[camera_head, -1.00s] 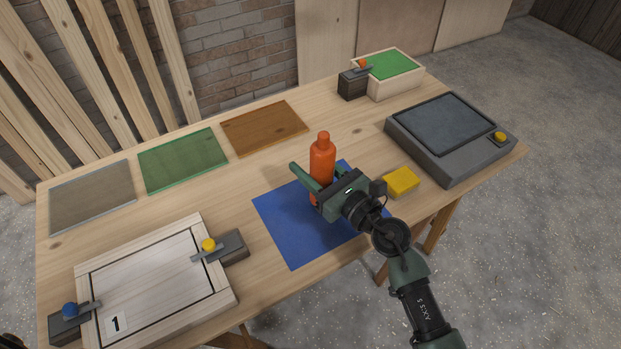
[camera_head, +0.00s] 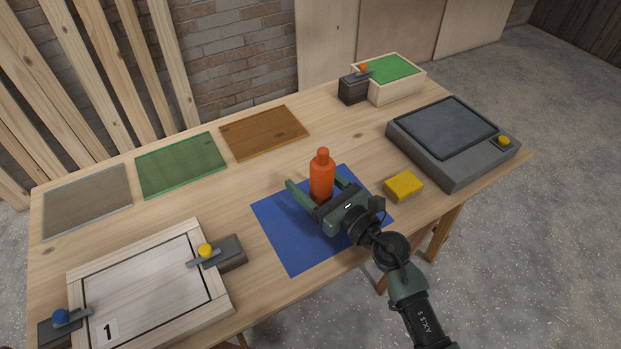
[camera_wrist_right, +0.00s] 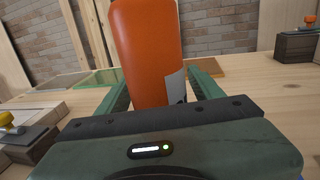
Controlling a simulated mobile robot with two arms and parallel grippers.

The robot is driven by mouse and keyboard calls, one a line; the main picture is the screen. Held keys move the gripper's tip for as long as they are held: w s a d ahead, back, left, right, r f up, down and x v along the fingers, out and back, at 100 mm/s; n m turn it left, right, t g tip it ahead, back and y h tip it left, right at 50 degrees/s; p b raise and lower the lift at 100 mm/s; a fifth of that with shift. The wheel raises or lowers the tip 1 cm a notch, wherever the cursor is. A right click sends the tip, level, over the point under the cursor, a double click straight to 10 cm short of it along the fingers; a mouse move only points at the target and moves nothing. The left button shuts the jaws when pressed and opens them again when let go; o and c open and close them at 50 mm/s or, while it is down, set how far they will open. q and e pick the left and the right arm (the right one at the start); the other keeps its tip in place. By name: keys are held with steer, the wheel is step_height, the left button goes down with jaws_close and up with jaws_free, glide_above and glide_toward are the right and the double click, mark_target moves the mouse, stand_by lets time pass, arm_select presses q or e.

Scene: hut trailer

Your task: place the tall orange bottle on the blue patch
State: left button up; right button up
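The tall orange bottle (camera_head: 322,178) is upright over the blue patch (camera_head: 290,242) on the wooden table. Its base is hidden behind my right gripper, so the contact itself does not show. My right gripper (camera_head: 318,186) is low over the patch, with its green fingers spread on either side of the bottle. A gap shows between the left-hand finger and the bottle. In the right wrist view the bottle (camera_wrist_right: 147,50) stands between the two fingers (camera_wrist_right: 160,90), its top cut off by the frame. My left gripper is not in view.
A yellow block (camera_head: 403,186) lies right of the patch. Beyond it is a grey box with a yellow button (camera_head: 455,140). A framed board (camera_head: 150,290) with clamps is at left front. Grey, green (camera_head: 180,165) and brown mats lie along the back.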

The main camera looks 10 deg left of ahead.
mark_target(330, 197)
steer(key=shift+r, duration=0.2)
steer(key=v, duration=0.6)
steer(key=shift+d, duration=0.15)
steer(key=shift+s+d, duration=0.45)
steer(key=shift+s, duration=0.05)
